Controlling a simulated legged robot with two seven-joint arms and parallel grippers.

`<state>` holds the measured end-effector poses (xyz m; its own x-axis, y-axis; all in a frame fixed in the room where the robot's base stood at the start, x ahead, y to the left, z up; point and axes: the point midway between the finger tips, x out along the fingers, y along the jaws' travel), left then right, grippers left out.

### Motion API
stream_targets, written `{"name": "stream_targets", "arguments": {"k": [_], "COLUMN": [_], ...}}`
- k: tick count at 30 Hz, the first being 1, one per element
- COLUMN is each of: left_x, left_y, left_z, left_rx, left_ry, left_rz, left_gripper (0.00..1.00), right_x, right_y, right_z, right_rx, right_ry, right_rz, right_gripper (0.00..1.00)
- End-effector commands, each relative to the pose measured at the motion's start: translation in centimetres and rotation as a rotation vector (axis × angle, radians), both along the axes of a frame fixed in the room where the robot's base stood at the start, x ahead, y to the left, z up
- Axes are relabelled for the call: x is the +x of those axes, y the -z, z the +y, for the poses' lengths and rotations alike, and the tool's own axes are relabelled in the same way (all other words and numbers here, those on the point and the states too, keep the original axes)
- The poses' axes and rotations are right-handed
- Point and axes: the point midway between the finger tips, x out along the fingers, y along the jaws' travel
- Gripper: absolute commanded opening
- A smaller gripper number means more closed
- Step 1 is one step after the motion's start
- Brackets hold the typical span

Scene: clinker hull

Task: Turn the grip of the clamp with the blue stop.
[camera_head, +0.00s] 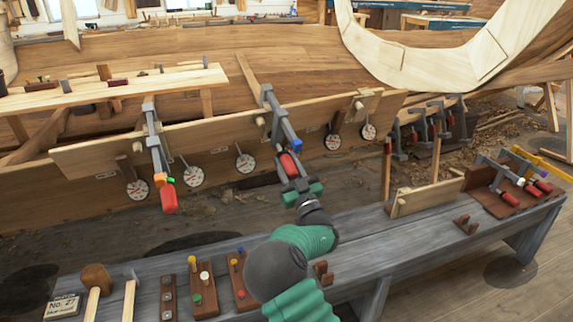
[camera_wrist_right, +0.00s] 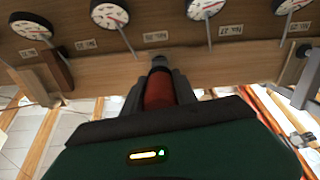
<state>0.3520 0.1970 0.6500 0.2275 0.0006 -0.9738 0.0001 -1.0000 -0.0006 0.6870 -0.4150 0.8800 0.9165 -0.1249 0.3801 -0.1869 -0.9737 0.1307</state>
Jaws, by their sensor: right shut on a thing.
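Two bar clamps hang on the plank of the hull. The middle clamp (camera_head: 279,120) has a small blue stop (camera_head: 297,144) near its lower end and a red grip (camera_head: 289,166) below. My right gripper (camera_head: 296,181) is shut on this red grip from below. In the right wrist view, the red grip (camera_wrist_right: 159,91) stands between the dark fingers, which hide its sides. The left clamp (camera_head: 153,135) has an orange and green piece near its lower end and a red grip (camera_head: 168,198). My left gripper is not in view.
Several round dial gauges (camera_head: 245,163) hang along the plank (camera_head: 215,140), close to the clamps. A grey bench (camera_head: 350,245) in front holds mallets, peg blocks and a rack of clamps (camera_head: 505,188).

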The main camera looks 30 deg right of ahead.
Motion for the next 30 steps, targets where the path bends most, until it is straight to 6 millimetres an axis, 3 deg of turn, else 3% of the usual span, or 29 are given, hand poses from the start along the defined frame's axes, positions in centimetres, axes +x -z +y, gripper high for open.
{"name": "stream_targets", "arguments": {"k": [30], "left_x": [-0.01], "left_y": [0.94], "left_z": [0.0], "left_rx": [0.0], "left_ry": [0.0], "left_rz": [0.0], "left_gripper": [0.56], "right_x": [0.06], "right_y": [0.11], "right_z": [0.09], "right_rx": [-0.613], "right_ry": [0.243], "right_rz": [0.085], "right_gripper": [0.0]}}
